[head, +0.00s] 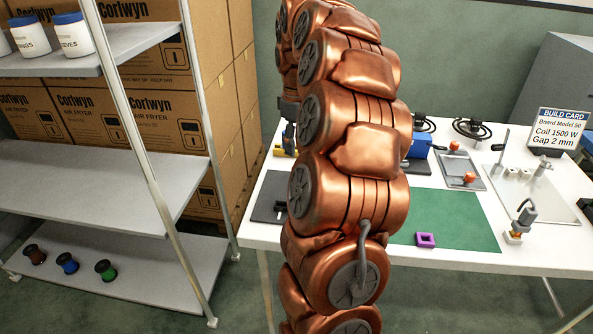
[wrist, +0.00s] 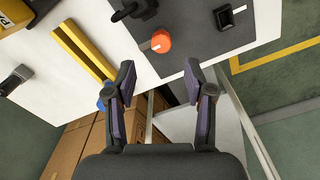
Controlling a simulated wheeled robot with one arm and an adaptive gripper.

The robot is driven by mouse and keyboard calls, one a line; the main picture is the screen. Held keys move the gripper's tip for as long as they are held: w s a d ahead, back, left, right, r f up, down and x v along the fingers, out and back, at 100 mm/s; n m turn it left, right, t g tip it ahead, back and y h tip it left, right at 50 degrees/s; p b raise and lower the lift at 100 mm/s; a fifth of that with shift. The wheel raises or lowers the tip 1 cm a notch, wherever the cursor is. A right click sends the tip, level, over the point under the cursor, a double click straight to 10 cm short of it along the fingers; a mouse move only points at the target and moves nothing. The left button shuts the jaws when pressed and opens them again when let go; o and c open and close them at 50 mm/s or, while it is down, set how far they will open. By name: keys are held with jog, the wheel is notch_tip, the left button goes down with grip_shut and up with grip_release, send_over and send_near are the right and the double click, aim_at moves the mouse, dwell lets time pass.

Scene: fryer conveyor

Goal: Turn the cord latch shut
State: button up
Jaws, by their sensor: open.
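In the wrist view, a dark grey plate (wrist: 190,32) on the white table carries a round orange-red knob (wrist: 161,41), a black lever-like part (wrist: 133,9) and a small black square fitting (wrist: 230,17). I cannot tell for sure which of these is the cord latch. My gripper (wrist: 160,76) is open, with nothing between its fingers. In that view its fingertips appear just below the knob, apart from it. In the head view, my arm hides most of this plate (head: 269,198) and the gripper's fingers.
A yellow bracket (wrist: 82,48) and a grey lever (wrist: 15,78) are left of the plate in the wrist view. In the head view, a green mat (head: 460,222) with a purple frame (head: 425,240) lies right of my arm. A shelf rack (head: 100,170) stands to the left.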

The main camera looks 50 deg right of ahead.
jog(key=shift+a+f, duration=0.1)
jog(key=shift+f, duration=3.65)
jog(key=shift+c, duration=0.4)
grip_shut()
